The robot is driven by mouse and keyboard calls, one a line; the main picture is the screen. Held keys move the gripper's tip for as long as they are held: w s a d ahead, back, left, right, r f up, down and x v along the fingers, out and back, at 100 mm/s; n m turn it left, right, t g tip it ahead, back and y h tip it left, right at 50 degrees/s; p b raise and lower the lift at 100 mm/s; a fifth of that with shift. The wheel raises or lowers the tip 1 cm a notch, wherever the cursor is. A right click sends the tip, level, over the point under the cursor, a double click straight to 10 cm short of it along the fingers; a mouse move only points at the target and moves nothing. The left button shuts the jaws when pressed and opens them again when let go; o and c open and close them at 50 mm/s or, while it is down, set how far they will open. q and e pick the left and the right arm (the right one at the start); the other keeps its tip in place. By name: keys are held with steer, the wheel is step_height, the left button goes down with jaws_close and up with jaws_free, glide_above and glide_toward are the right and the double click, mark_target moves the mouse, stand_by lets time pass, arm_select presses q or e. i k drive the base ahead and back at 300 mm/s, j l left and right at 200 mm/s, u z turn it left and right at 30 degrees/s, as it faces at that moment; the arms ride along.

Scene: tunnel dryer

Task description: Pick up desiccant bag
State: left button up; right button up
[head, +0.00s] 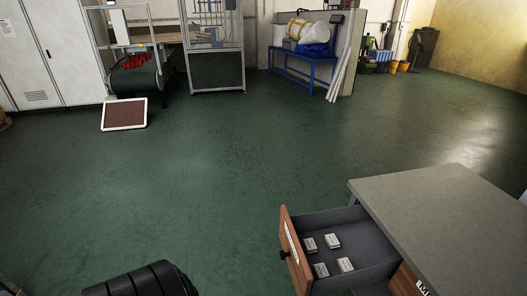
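Several small pale grey packets, which look like desiccant bags, lie apart in an open drawer (356,241) at the bottom right. One packet (333,241) lies toward the back, with another packet (310,244) to its left. Two more lie nearer me, one packet (345,265) to the right and one packet (321,270) to the left. The print on them is too small to read. Neither of my grippers shows in the head view.
The drawer has a wooden front and dark knob, and is pulled out leftward from a grey-topped cabinet (445,215). A black ribbed form (145,281) at the bottom edge is unclear. A blue bench (300,72) stands far back.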

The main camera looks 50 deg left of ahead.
mark_target(311, 247)
steer(key=u, duration=1.2)
